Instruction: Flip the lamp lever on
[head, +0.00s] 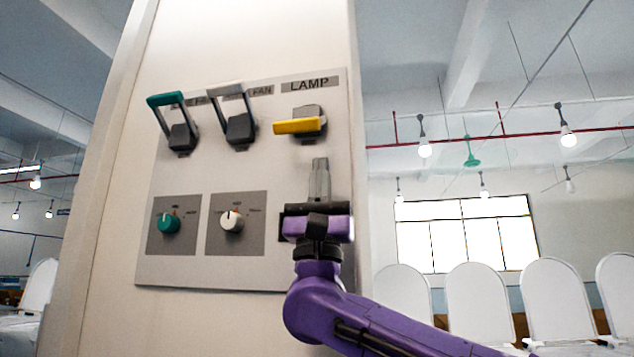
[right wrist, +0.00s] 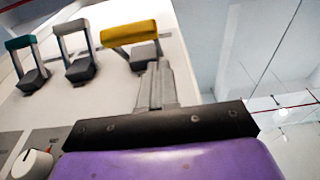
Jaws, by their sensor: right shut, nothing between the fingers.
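The lamp lever (head: 298,126) has a yellow handle and sits under the LAMP label at the top right of the panel. Its handle sticks out toward me, roughly level, unlike the two raised levers beside it. It also shows in the right wrist view (right wrist: 130,33). My right gripper (head: 320,163) is shut and empty, pointing up just below the lamp lever, with a small gap in the head view. In the right wrist view its fingertips (right wrist: 157,68) appear just under the yellow handle; whether they touch cannot be told. My left gripper is not in view.
A teal lever (head: 166,99) and a grey lever (head: 225,89) stand raised to the left on the same panel (head: 180,272). A teal knob (head: 168,223) and a white knob (head: 231,221) sit below them.

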